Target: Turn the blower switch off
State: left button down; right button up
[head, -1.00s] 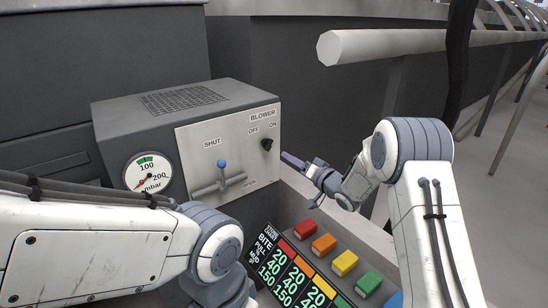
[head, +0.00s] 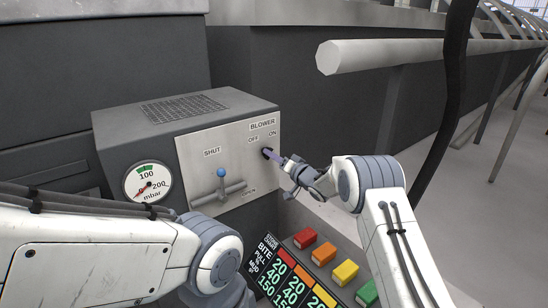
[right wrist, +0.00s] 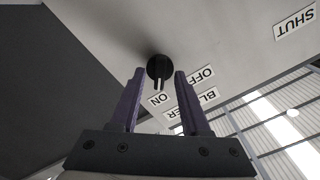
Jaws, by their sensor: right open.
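The blower switch (head: 267,153) is a small black rotary knob on the light panel (head: 232,135) of a grey box, under the BLOWER label (head: 262,124) with OFF and ON marks. In the right wrist view the knob (right wrist: 159,68) lies just beyond and between the fingertips, its pointer on the ON side. My right gripper (head: 283,159) is open at the knob, partly hiding it in the head view; its two purple fingers (right wrist: 158,75) are apart in the right wrist view. My left arm comes in at lower left, its fingers not visible.
A lever with a blue ball (head: 221,172) sits left of the switch, between SHUT and OPEN labels. A mbar gauge (head: 149,182) is farther left. Coloured buttons (head: 324,253) and a chart (head: 285,277) lie below. A pale rail (head: 385,54) runs at upper right.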

grip_shut()
jog(key=shift+n, duration=0.3)
jog(key=shift+a+n+b, duration=0.1)
jog(key=shift+n+b, duration=4.9)
jog(key=shift+n, duration=2.6)
jog(key=shift+s, duration=0.1)
